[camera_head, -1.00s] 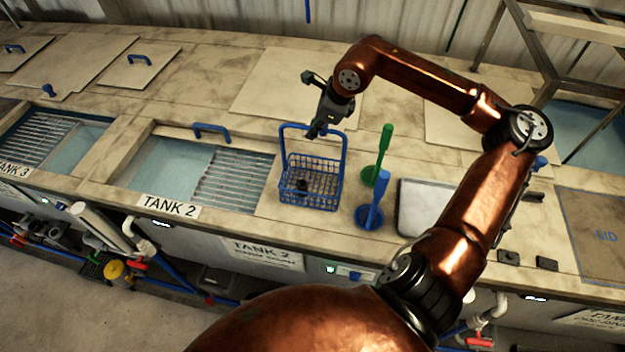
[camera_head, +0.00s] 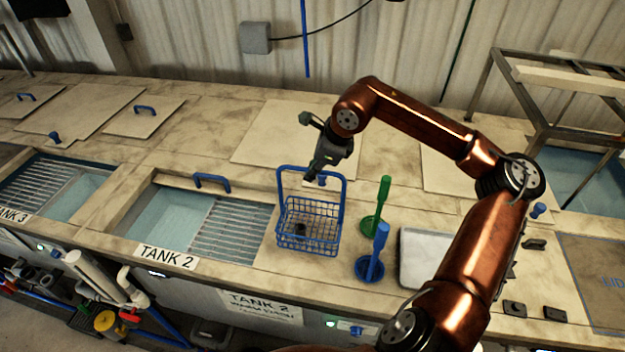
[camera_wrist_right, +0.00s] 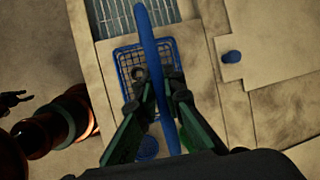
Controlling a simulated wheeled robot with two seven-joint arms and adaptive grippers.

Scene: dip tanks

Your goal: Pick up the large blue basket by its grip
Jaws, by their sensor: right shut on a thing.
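The large blue wire basket (camera_head: 308,240) stands on the counter right beside Tank 2, its tall blue grip (camera_head: 345,200) upright. It also shows in the right wrist view (camera_wrist_right: 122,62). A small dark thing (camera_head: 299,231) lies inside it. My right gripper (camera_head: 313,178) is at the top bar of the grip. In the right wrist view the fingers (camera_wrist_right: 161,88) are shut on the blue bar, which passes between them. I see no clear gap under the basket. A dark claw-like shape, apparently my left gripper (camera_wrist_right: 12,98), shows at the wrist view's left edge; its jaws are unclear.
Tank 2 (camera_head: 160,215) lies open left of the basket, with a slatted rack (camera_head: 235,228). A green upright tool (camera_head: 378,205) and a blue one (camera_head: 377,250) stand close to its right. A pale tray (camera_head: 425,258) lies further right. Flat lids cover the counter behind.

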